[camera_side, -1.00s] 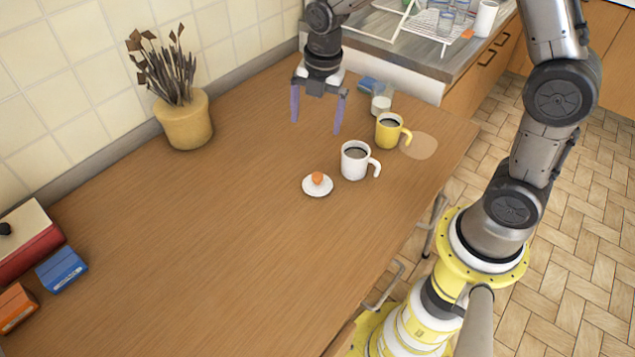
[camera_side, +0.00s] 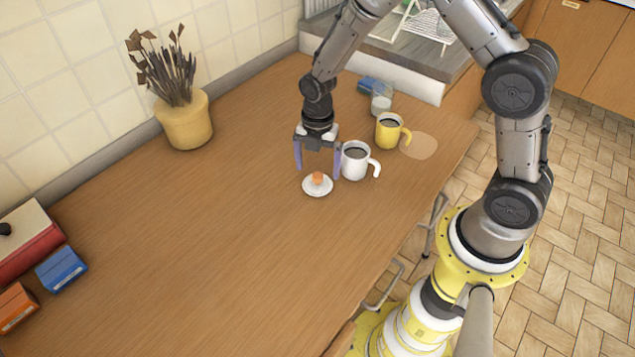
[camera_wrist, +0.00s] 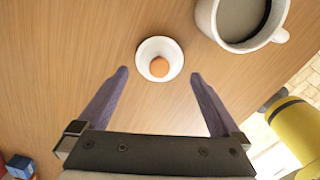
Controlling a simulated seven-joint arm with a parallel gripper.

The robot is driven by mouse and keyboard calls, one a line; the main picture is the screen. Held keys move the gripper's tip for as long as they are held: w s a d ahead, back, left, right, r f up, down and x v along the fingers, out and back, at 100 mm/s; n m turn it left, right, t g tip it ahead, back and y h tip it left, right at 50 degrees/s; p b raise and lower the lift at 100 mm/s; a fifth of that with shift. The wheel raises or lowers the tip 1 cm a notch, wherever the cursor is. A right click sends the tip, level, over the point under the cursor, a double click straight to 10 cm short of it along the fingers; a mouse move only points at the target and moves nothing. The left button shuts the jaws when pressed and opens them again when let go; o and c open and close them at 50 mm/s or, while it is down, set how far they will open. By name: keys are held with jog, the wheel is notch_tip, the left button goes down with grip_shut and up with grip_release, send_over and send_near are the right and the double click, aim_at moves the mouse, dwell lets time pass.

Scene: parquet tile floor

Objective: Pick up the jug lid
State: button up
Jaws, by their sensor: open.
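My gripper (camera_side: 318,175) is open and empty, pointing down above the lid. In the wrist view my gripper (camera_wrist: 158,74) has its two purple fingers spread, with the lid's knob (camera_wrist: 159,67) roughly centred between them and beyond the tips. I cannot tell the exact height of the tips above the lid.
A yellow plant pot (camera_side: 185,122) is at the wall. Blue (camera_side: 62,270) and orange (camera_side: 16,308) boxes lie far left. The counter's left middle is clear.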

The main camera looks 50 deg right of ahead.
aim_at(317, 175)
notch_tip(317, 175, down, 4)
jog(key=shift+d+f, duration=0.1)
jog(key=shift+f, duration=0.05)
jog(key=shift+c, duration=0.2)
jog(key=shift+w, duration=0.1)
jog(key=c, duration=0.9)
